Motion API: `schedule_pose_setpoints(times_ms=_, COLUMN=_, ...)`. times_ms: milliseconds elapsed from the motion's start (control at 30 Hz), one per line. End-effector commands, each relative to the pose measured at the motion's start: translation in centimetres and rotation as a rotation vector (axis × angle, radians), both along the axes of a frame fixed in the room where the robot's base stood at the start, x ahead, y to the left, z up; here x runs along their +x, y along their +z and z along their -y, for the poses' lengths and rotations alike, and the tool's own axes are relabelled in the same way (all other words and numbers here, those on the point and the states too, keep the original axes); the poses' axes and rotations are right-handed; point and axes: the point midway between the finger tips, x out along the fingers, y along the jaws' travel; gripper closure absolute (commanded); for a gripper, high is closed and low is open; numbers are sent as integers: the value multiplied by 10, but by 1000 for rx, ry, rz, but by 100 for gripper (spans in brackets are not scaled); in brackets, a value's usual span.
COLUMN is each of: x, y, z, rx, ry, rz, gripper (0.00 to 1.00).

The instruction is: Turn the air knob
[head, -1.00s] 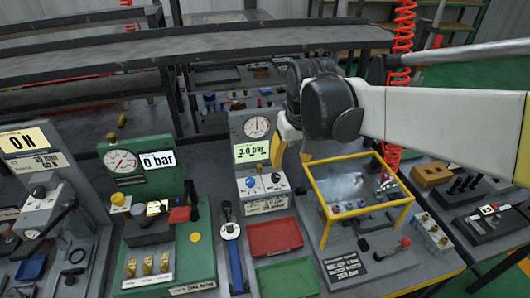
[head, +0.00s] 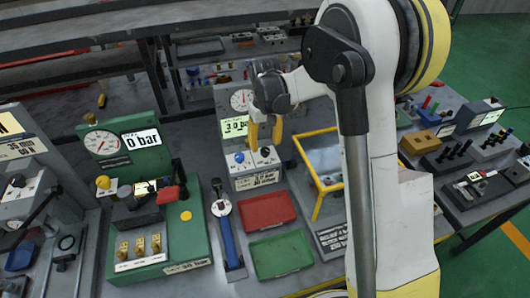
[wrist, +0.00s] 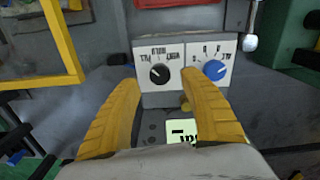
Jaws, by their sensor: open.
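A grey unit with a round gauge (head: 240,100) and a lit green display reading about 3.0 bar has a white panel with two knobs. The blue knob (head: 239,157) is on the left and the black knob (head: 264,151) on the right. In the wrist view the panel appears upside down, with the black knob (wrist: 160,74) left and the blue knob (wrist: 214,69) right. I cannot read which label says air. My gripper (head: 265,135) is open, its yellow fingers (wrist: 159,82) pointing at the panel. The black knob shows between the fingertips; contact is not visible.
A yellow-framed box (head: 316,140) stands close right of the unit. Red (head: 267,211) and green (head: 280,254) trays lie in front. A blue-handled tool (head: 228,235) and a green 0 bar station (head: 192,258) are left. Shelving stands behind.

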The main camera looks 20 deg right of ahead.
Motion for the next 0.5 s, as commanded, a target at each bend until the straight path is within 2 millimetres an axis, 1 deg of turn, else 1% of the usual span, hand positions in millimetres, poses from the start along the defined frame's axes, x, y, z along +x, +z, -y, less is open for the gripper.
schedule_pose_setpoints(times_ms=33, x=0, y=-11, z=0, rx=0, ry=0, rz=0, gripper=48)
schedule_pose_setpoints(times_ms=200, x=0, y=-30, z=0, rx=0, ry=0, rz=0, gripper=48)
schedule_pose_setpoints(times_ms=300, x=0, y=-33, z=0, rx=0, ry=0, rz=0, gripper=48)
schedule_pose_setpoints(times_ms=500, x=0, y=-33, z=0, rx=0, ry=0, rz=1, gripper=48)
